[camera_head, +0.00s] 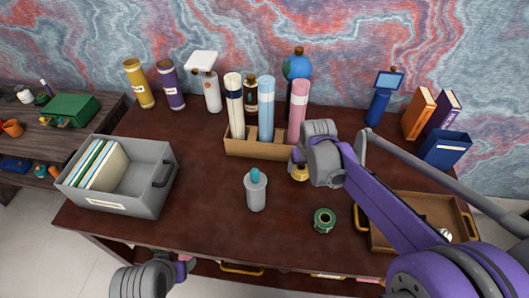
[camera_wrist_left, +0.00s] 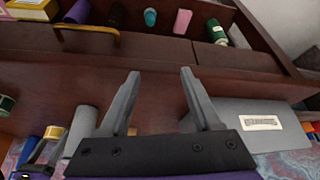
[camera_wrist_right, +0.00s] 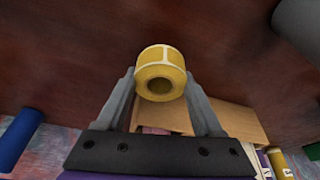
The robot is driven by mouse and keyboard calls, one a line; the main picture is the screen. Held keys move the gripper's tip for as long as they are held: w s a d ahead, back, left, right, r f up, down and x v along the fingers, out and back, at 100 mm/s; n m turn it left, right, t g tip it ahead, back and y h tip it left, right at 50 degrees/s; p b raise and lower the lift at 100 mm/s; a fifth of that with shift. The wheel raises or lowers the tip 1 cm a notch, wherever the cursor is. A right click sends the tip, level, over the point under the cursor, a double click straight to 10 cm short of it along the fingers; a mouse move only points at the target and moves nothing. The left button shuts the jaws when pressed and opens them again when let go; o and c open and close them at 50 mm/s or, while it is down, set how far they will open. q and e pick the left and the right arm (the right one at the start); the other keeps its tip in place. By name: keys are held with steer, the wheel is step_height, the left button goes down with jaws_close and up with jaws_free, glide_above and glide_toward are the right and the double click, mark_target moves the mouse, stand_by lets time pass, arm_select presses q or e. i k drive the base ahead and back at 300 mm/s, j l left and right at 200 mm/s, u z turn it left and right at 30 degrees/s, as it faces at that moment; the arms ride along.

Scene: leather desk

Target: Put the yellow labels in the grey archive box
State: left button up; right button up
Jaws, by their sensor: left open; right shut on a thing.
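The yellow labels (camera_head: 299,174) are a small roll at the front of the wooden organizer in the head view, partly hidden by my right gripper (camera_head: 297,162). In the right wrist view the roll (camera_wrist_right: 161,66) sits between the two fingertips, its round hole facing the camera. My right gripper is shut on it; I cannot tell whether it touches the desk. The grey archive box (camera_head: 164,196) stands at the desk's left, open-topped, with files in its left part and free room on the right. My left gripper (camera_wrist_left: 160,73) is open and empty, near the desk's front edge.
A wooden organizer (camera_head: 262,149) with rolled tubes stands at the back middle. A green roll (camera_head: 324,220) and a wooden tray (camera_head: 440,206) are at right. Desk beside the box is clear.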

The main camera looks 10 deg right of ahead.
mark_target(143, 187)
steer(key=k+u, duration=0.1)
steer(key=u, duration=0.9)
